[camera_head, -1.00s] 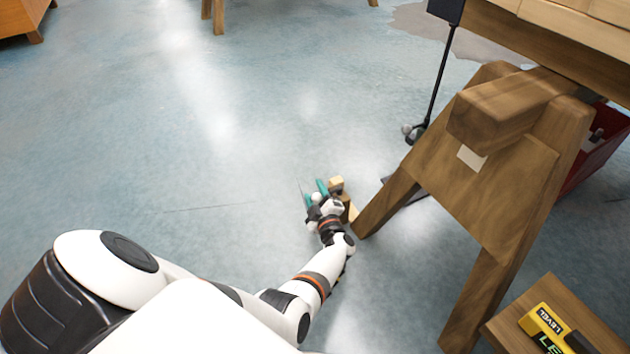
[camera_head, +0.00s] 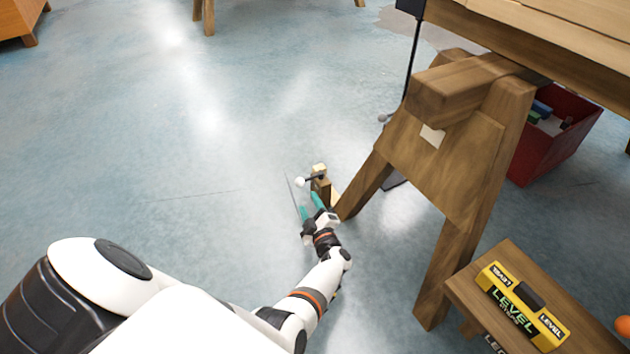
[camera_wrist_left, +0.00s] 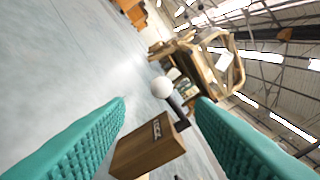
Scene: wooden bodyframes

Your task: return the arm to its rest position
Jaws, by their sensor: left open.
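My left arm (camera_head: 322,275) reaches down and forward from the bottom of the head view, low over the floor beside a wooden trestle leg. My left gripper (camera_head: 310,206) is open, its teal fingers spread. In the left wrist view, the fingers (camera_wrist_left: 160,101) stand apart with nothing gripped. Past the fingertips is a small wooden block (camera_head: 321,187) with a dark rod and white ball (camera_head: 300,181). The block also shows in the wrist view (camera_wrist_left: 146,150), with the white ball (camera_wrist_left: 162,87) above it. My right gripper is not in view.
The wooden trestle (camera_head: 440,150) stands close to the right of the gripper, under a tabletop. A red bin (camera_head: 555,140) is behind the trestle. Blue-grey floor (camera_head: 130,140) is clear to the left.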

